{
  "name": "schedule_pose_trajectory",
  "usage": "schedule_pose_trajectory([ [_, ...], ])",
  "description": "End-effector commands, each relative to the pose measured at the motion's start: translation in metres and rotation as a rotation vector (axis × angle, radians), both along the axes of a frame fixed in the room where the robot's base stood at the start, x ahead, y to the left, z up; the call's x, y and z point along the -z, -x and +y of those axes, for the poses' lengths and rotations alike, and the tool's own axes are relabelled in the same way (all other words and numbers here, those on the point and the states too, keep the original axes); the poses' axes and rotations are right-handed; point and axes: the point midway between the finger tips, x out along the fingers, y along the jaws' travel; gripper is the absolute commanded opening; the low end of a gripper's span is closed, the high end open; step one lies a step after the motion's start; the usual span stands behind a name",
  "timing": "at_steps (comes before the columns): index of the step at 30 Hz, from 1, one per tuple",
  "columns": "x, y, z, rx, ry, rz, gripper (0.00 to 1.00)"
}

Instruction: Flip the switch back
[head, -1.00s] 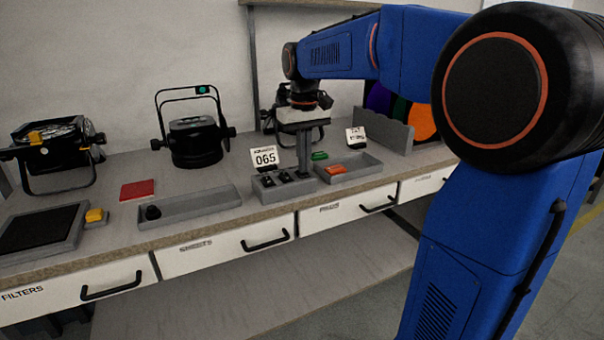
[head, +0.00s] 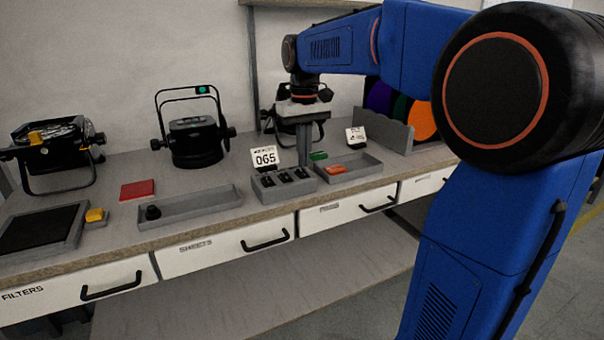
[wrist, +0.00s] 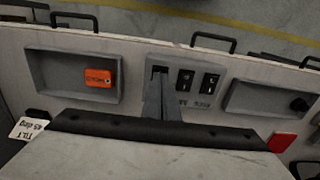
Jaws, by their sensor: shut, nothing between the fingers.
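A grey switch box (head: 271,191) with three black rocker switches stands on the bench, in front of a white card reading 065 (head: 265,158). The rightmost switch in the head view (head: 302,173) shows in the wrist view as the left one (wrist: 159,71), just beyond my fingertips. The other two (wrist: 185,80) (wrist: 210,83) sit beside it. My gripper (head: 304,163) is shut and empty, pointing down just behind the box's right end. In the wrist view the fingers (wrist: 160,90) overlap the near part of the left switch's slot; contact cannot be told.
A long tray (head: 200,207) lies left. Par cans (head: 195,145) (head: 55,150) stand behind. Drawer handles (head: 266,243) project below the bench edge.

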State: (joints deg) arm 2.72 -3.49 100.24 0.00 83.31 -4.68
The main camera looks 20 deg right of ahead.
Motion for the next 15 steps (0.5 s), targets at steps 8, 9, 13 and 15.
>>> schedule_pose_trajectory([
  [8,-0.018,0.000,0.000,0.000,0.000,-0.001,0.00],
  [9,-0.021,0.000,0.000,0.000,0.000,-0.002,0.00],
  [13,-0.029,0.000,0.000,0.000,0.000,-0.002,0.00],
  [15,-0.034,0.000,0.000,0.000,0.000,-0.001,0.00],
])
